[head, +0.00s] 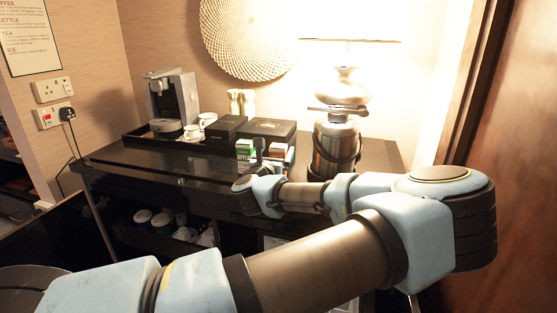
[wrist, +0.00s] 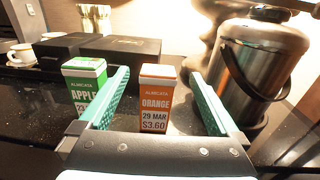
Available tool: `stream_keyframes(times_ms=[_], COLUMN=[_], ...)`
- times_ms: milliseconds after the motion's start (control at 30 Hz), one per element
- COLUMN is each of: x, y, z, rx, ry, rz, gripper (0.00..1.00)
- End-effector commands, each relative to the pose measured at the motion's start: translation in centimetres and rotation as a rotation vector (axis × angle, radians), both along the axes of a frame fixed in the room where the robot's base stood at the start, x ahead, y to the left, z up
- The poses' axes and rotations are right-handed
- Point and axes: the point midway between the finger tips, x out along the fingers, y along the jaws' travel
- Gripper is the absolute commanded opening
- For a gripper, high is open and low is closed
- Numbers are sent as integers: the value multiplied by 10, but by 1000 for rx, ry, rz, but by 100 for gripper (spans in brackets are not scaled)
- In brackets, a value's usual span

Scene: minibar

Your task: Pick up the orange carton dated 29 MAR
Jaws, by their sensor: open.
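The orange carton (wrist: 155,100) stands upright on the dark counter in the wrist view. Its front reads ORANGE, 29 MAR and $3.60. My gripper (wrist: 159,76) is open, with one teal finger to the left of the carton and one to the right in the picture. Gaps show on both sides, so the fingers do not appear to touch it. A green apple carton (wrist: 82,75) stands just left of the left finger, which covers part of its label.
A steel flask (wrist: 258,65) stands close to the right finger; the flask (head: 335,150) is also in the head view. Black boxes (head: 272,130) lie behind the cartons. A coffee machine (head: 172,98) and white cups (head: 207,119) stand further left. The counter's front left is clear.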

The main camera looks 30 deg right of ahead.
Motion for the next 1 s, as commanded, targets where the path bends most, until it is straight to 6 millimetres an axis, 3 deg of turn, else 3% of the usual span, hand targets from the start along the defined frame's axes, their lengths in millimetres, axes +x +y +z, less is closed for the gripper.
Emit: stream_keyframes(times_ms=[300,600,1000], x=[33,37,36], y=[-26,-28,-28], z=[-1,-4,-4], rx=[0,0,0], ry=[1,1,1], rz=[1,2,2], gripper=[98,98,52])
